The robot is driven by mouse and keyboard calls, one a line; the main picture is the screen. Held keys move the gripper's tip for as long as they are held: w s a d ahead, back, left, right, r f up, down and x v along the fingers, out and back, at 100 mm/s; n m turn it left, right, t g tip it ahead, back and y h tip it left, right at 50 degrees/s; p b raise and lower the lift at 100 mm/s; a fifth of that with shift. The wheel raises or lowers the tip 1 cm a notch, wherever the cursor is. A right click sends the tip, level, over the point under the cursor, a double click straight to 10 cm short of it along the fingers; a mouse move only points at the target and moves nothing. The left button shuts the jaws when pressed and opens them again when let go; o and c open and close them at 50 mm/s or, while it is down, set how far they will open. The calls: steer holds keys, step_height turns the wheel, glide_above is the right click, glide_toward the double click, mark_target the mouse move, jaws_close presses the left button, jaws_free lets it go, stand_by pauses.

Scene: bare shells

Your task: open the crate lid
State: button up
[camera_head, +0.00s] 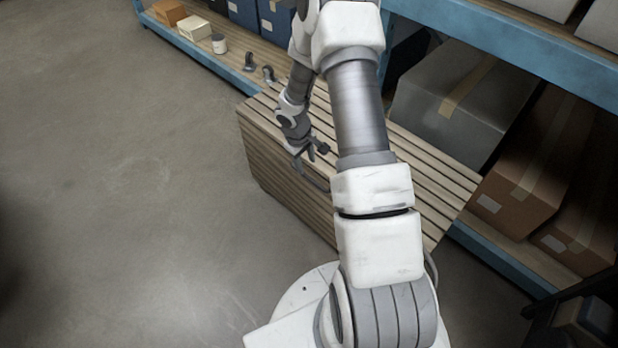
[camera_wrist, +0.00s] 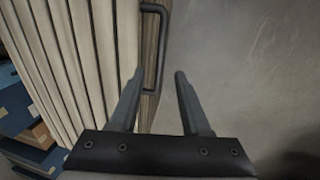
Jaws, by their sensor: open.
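The wooden slatted crate (camera_head: 275,160) stands on the floor in front of the shelving, with my arm across the middle of it. Its slatted lid (camera_head: 436,190) looks closed; it fills the left of the wrist view (camera_wrist: 75,60). A dark bar handle (camera_head: 312,174) is on the crate's front side near the lid edge. In the wrist view the handle (camera_wrist: 161,50) lies ahead of my fingers. My gripper (camera_wrist: 158,78) is open and empty, its fingertips just short of the handle's near end. In the head view my gripper (camera_head: 312,152) is beside the handle, partly hidden by its own wrist.
Blue shelving (camera_head: 545,60) runs behind the crate, holding a grey box (camera_head: 445,105) and brown cartons (camera_head: 535,165). Small boxes (camera_head: 195,28), a white can (camera_head: 219,44) and dark hooked items (camera_head: 268,74) are at the upper left. The floor (camera_head: 130,190) at left is clear.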

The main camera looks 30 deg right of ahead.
mark_target(310, 178)
steer(key=f, duration=0.2)
steer(key=d+f+b, duration=0.1)
steer(key=f, duration=0.2)
steer(key=f+b, duration=0.1)
steer(key=f, duration=0.2)
steer(key=shift+w+d, duration=0.2)
steer(key=shift+w, duration=0.1)
steer(key=shift+c, duration=0.2)
jaws_close()
steer(key=shift+r, duration=0.1)
stand_by(0.7)
